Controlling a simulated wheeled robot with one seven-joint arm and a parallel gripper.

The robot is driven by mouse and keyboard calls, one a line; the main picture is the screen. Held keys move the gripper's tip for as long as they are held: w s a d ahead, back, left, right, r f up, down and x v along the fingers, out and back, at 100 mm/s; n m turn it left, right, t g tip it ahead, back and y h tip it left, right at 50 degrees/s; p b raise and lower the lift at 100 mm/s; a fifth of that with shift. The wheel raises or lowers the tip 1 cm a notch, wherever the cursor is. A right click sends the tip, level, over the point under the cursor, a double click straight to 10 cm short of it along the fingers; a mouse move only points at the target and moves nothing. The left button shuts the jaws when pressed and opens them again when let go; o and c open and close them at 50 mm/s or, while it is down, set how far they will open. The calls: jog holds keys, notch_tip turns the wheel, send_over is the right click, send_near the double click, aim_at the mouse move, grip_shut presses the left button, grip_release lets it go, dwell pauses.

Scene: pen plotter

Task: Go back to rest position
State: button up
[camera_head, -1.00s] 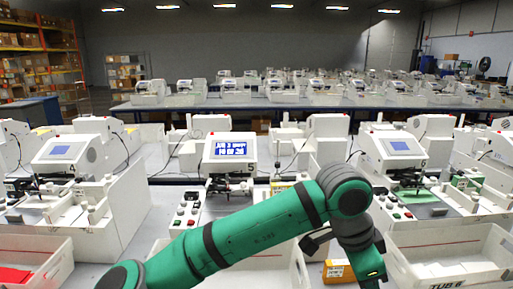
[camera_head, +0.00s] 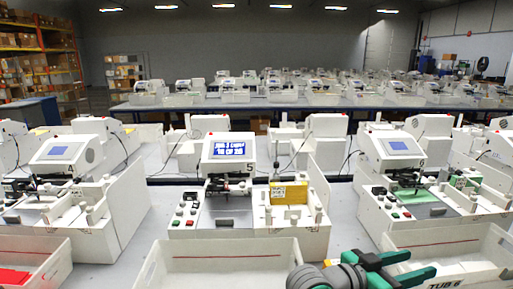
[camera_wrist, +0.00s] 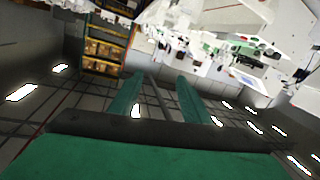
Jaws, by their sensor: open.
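My gripper (camera_head: 420,264) is low in the head view, at the bottom right of centre, tilted with its green fingers pointing right. Its two fingers stand apart. In the wrist view the gap between the fingers (camera_wrist: 160,77) is empty. The pen plotter marked 5 (camera_head: 229,150) stands at the centre with a lit blue screen. A yellow item (camera_head: 289,193) with a white label sits in its right bay, clear of my gripper.
An empty white tub (camera_head: 222,264) stands in front of plotter 5. Tub 6 (camera_head: 470,265) is close beside my gripper at the right. Another plotter (camera_head: 400,152) stands to the right and one (camera_head: 62,155) to the left. A tub with red material (camera_head: 15,276) is at the far left.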

jog(key=a+f+n+t+y, duration=0.7)
jog(key=a+f+n+t, duration=0.65)
jog(key=f, duration=0.35)
jog(key=s+a+f+n+y, duration=0.4)
jog(key=s+a+f+y, duration=0.2)
jog(key=s+a+f, duration=0.45)
jog(key=s+a+f+m+y, duration=0.1)
jog(key=s+a, duration=0.2)
jog(key=s, duration=0.4)
jog(key=s+a+f+m+g+y, duration=0.1)
jog(key=s+a+m, duration=0.1)
jog(key=s+a, duration=0.2)
jog(key=s+a+f+m+g+y, duration=0.1)
jog(key=s+a, duration=0.2)
jog(key=s, duration=0.8)
jog(key=shift+a+f+y, duration=0.15)
jog(key=shift+f+y, duration=0.15)
jog(key=shift+f, duration=0.05)
